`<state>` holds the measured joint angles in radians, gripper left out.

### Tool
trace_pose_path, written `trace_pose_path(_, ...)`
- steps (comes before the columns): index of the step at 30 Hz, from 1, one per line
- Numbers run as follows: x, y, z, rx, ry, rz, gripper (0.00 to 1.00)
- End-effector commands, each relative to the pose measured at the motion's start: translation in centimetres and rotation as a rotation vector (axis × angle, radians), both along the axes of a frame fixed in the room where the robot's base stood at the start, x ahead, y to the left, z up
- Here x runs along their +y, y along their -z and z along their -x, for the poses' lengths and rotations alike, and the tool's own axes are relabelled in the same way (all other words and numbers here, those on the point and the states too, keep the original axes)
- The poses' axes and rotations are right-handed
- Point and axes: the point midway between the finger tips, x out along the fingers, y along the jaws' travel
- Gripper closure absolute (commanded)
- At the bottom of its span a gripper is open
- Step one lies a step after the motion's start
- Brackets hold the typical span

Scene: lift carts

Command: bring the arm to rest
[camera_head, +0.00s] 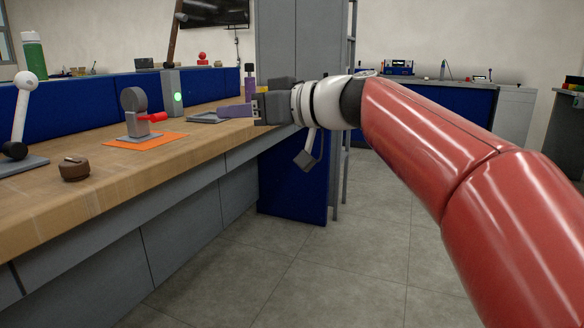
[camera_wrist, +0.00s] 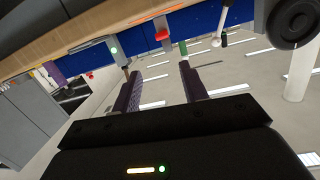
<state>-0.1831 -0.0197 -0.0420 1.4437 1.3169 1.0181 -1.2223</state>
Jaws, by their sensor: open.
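My arm (camera_head: 430,130), with red links and a white wrist, reaches from the right toward the bench in the head view. My gripper (camera_head: 243,98) is at its end, near the bench's far right edge. Its two purple fingers stand apart with nothing between them. In the wrist view my gripper (camera_wrist: 158,82) also shows open and empty, with its fingers spread. A flat grey tray (camera_head: 208,117) lies on the bench just left of the fingers; I cannot tell the exact gap.
The wooden bench (camera_head: 110,178) holds a white-knobbed lever (camera_head: 22,110), a brown round piece (camera_head: 74,170), a red-handled device (camera_head: 137,112) on an orange mat (camera_head: 158,143) and a grey post (camera_head: 172,94) with a green light. A grey cabinet (camera_head: 300,45) stands behind my wrist. Open floor (camera_head: 290,270) lies below.

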Motion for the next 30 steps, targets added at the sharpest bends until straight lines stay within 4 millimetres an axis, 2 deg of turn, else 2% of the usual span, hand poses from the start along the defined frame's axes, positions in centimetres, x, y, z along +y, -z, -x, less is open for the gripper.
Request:
trace_pose_path(5,-2.0,2.7,2.0,0.123,0.071,0.08,0.57)
trace_pose_path(11,-5.7,7.8,5.5,0.317,0.209,0.202,0.57)
trace_pose_path(14,-8.5,11.2,8.2,0.429,0.315,0.277,0.57)
trace_pose_path(21,-17.4,21.6,17.4,0.698,0.697,0.481,0.57)
trace_pose_path(24,-20.4,24.8,20.5,0.753,0.833,0.538,0.57)
trace_pose_path(27,-22.3,26.9,22.4,0.78,0.925,0.572,0.57)
trace_pose_path(30,-23.3,27.9,23.4,0.79,0.973,0.588,0.57)
